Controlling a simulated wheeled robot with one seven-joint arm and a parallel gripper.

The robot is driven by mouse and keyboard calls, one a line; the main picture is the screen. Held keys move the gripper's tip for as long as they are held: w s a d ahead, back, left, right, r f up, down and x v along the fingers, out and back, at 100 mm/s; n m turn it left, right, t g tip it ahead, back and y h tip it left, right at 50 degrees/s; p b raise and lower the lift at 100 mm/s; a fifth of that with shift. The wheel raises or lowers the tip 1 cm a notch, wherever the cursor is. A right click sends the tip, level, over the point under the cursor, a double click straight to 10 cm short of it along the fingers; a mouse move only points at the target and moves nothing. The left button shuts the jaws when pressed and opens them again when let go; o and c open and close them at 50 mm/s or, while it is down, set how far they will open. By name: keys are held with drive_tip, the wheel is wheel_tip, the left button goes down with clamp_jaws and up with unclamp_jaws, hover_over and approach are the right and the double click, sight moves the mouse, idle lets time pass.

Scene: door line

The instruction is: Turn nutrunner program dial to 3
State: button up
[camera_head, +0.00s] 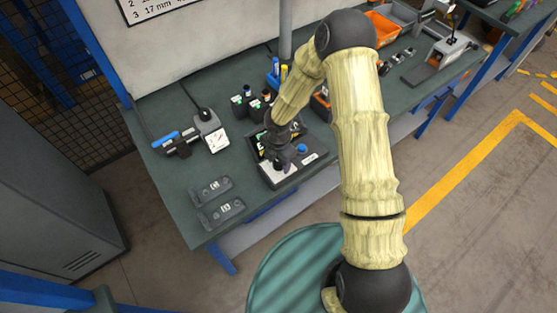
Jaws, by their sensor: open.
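A dark control box (318,158) with a sloped grey face stands at the front edge of the bench. A blue knob (302,148) sits on its right part, and a small light label lies beside it. My gripper (286,166) is open and points down over the left part of the box's face. It covers part of that face, so any dial under it is hidden. I cannot read a dial number or pointer, and I cannot tell whether the fingers touch anything.
A blue-handled tool (165,138) and a white-faced device (216,140) lie left of the box. Two grey trays (211,190) lie at the front left. Small dark holders (240,103) stand behind, and an orange bin (383,25) stands at the back right. Bare bench shows at left.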

drive_tip(key=shift+c, duration=0.5)
drive_tip(key=c, duration=0.9)
